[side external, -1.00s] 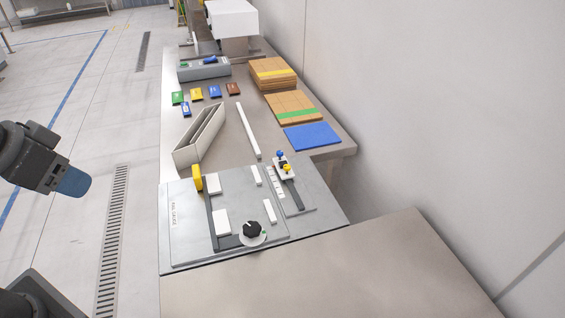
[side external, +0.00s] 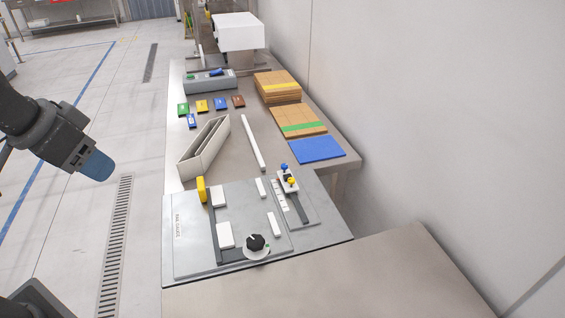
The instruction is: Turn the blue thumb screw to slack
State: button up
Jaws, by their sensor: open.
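The blue thumb screw (side external: 284,167) is a small blue knob at the far end of a small white carriage (side external: 288,187), on the right part of the grey plate. A yellow knob (side external: 291,181) sits just nearer on the same carriage. The screw is too small to tell how tight it is. Links of my arm show at the left, well away from the plate and over the floor. My gripper's fingers do not show.
The grey plate (side external: 190,262) also bears a black dial (side external: 256,243), a yellow block (side external: 201,189) and white blocks. Behind it are an open white bin (side external: 190,170), a white bar (side external: 253,143), a blue sheet (side external: 317,149) and cardboard stacks (side external: 278,87). The near table is bare.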

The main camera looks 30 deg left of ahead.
jog(key=w+d+r+m, duration=0.2)
jog(key=w+r, duration=0.1)
jog(key=w, duration=0.9)
jog(key=m+g+h, duration=0.2)
jog(key=m+h, duration=0.1)
jog(key=m, duration=0.3)
send_over(284, 165)
jog(key=s+a, duration=0.4)
notch_tip(284, 165, down, 17)
jog(key=x, duration=1.2)
jog(key=shift+f, duration=0.35)
grip_shut()
